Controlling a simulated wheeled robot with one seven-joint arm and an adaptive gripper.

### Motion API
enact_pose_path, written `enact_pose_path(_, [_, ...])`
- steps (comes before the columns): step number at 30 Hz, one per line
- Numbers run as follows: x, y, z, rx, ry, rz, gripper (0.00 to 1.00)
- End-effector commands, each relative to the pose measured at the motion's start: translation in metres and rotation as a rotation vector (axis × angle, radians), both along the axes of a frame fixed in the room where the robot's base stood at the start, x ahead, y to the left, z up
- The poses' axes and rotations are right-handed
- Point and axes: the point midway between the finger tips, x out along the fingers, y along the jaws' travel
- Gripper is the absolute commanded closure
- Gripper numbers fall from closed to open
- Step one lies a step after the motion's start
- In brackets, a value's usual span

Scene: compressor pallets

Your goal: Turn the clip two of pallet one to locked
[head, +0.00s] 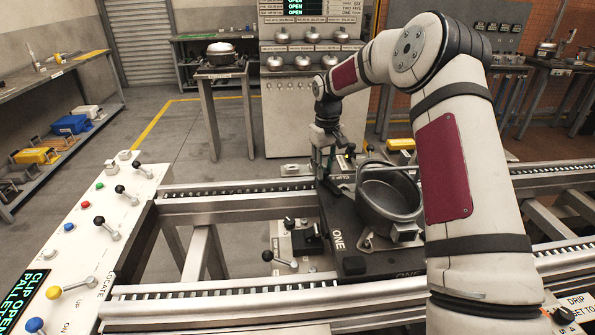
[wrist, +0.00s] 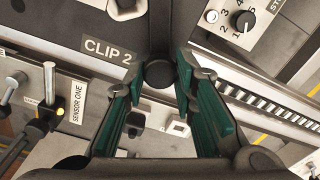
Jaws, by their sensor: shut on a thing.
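Pallet one (head: 345,222) is a dark plate marked ONE, lying across the roller rails, with a grey metal compressor shell (head: 388,200) on it. My gripper (head: 325,168) is at the plate's far left corner, pointing down. In the wrist view, my gripper (wrist: 160,84) has its green-padded fingers on either side of the dark round knob of clip two (wrist: 158,74). It is shut on that knob. The label CLIP 2 (wrist: 108,50) is beside it. The rest of the clip is mostly hidden, and I cannot tell its turned position.
A control panel (head: 115,215) with levers and buttons stands at the left; its display (head: 28,298) reads CLIP OPEN. Roller rails (head: 235,195) run past the pallet. In the wrist view, a SENSOR ONE post (wrist: 48,95) is at left and a numbered dial (wrist: 243,20) at upper right.

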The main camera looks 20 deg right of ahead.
Motion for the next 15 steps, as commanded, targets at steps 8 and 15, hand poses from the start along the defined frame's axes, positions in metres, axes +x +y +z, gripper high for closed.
enact_pose_path(8, [-0.0010,-0.0044,-0.0008,-0.003,0.002,0.224,1.00])
enact_pose_path(15, [-0.0011,-0.0027,-0.0009,-0.001,0.002,0.359,1.00])
